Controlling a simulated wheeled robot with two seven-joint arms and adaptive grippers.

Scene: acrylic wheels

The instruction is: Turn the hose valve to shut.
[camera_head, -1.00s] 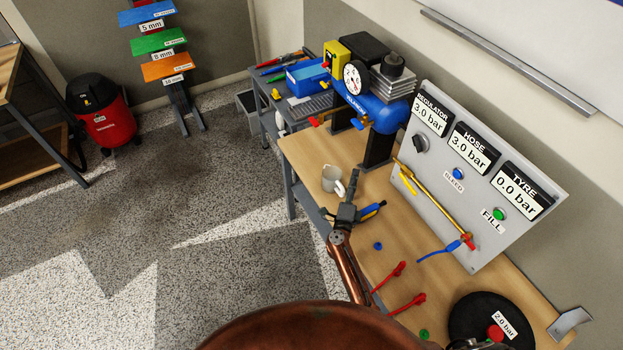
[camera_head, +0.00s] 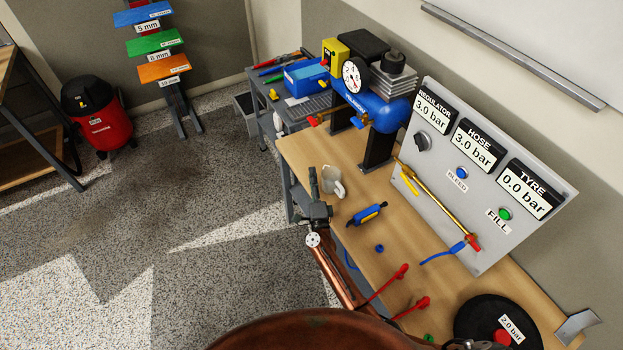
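The grey panel (camera_head: 530,150) stands at the back of the wooden bench. A brass pipe (camera_head: 435,205) runs slantwise across it, with a yellow lever (camera_head: 409,183) at its upper left end. A red piece (camera_head: 473,243) is at its lower right end, where a blue hose (camera_head: 440,253) joins. I cannot tell for sure which of these is the hose valve. The HOSE display (camera_head: 477,148) reads 3.0 bar. My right gripper (camera_head: 314,182) is left of the panel, near the bench's left edge, apart from both levers. Its finger opening is unclear. My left gripper is out of view.
A black wheel (camera_head: 470,318) is at the front right. The blue compressor (camera_head: 385,108) stands behind.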

